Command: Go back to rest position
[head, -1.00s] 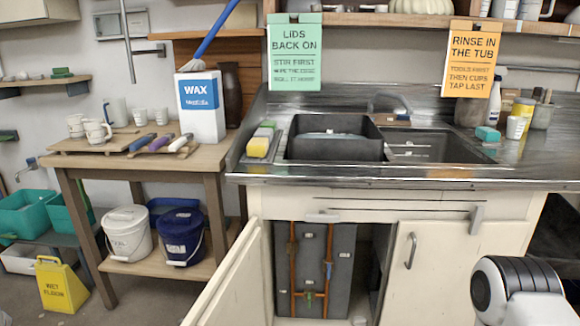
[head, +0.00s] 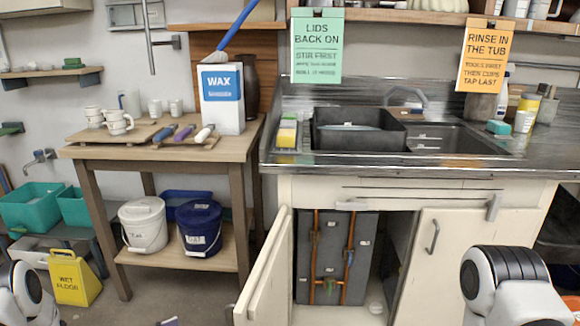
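A white lidded bucket (head: 143,225) and a dark blue lidded bucket (head: 199,228) stand side by side on the lower shelf of the wooden table (head: 140,151). Part of my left arm shows at the lower left edge and part of my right arm at the lower right. Neither gripper's fingers are in the picture, so I cannot see whether they hold anything.
The steel sink counter (head: 330,166) holds a black tub (head: 357,138). Below it, the left cabinet door (head: 265,275) stands open into the room. A yellow wet floor sign (head: 75,278) stands on the floor at left. Cups and tools lie on the table top.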

